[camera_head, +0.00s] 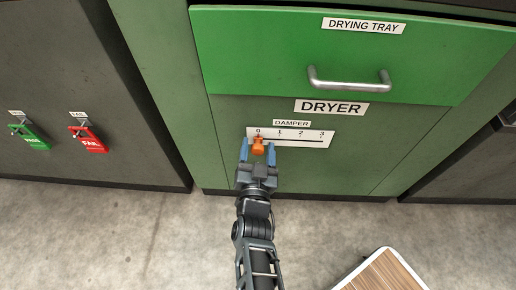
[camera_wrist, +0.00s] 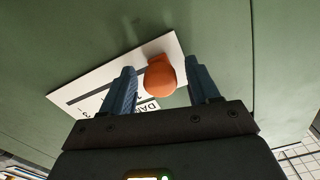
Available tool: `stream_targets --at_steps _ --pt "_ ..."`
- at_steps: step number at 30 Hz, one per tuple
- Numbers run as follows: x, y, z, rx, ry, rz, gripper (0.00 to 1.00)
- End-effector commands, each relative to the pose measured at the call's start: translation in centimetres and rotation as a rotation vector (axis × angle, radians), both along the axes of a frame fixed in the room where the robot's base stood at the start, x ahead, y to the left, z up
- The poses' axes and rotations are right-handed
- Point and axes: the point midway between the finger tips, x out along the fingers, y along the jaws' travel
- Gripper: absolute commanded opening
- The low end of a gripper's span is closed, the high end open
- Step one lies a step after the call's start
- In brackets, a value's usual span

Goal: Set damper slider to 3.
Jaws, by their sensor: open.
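The orange damper slider knob (camera_head: 258,146) sits at the 0 end of the white damper scale plate (camera_head: 311,138) on the green dryer front. The plate is marked 0, 1, 2 and 3 from left to right. My gripper (camera_head: 257,153) is open, with one blue finger on each side of the knob. In the wrist view the orange knob (camera_wrist: 160,77) lies between the two fingers of my gripper (camera_wrist: 162,88), with a gap visible on both sides. The plate (camera_wrist: 88,86) is partly hidden there behind the left finger.
Above the scale is the green drying tray drawer (camera_head: 260,50) with a metal bar handle (camera_head: 348,82). At the left, a green tag (camera_head: 32,138) and a red tag (camera_head: 90,140) hang on a dark cabinet. A wood-topped surface (camera_head: 385,272) stands at the lower right.

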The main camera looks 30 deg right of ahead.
Motion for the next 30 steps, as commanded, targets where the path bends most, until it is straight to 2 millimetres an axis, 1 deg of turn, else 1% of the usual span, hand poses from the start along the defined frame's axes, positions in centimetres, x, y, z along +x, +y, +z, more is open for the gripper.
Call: stream_targets --at_steps 3,10,27,29,30 --pt "0.39 -0.27 -0.01 0.0 0.0 0.001 0.6" --pt "0.41 -0.27 0.03 0.001 0.0 0.001 0.6" --pt "0.38 -0.26 0.03 0.001 -0.001 0.001 0.06" --pt "0.38 -0.26 0.03 0.001 -0.001 0.001 0.0" --pt "0.38 -0.26 0.03 0.001 -0.001 0.001 0.0"
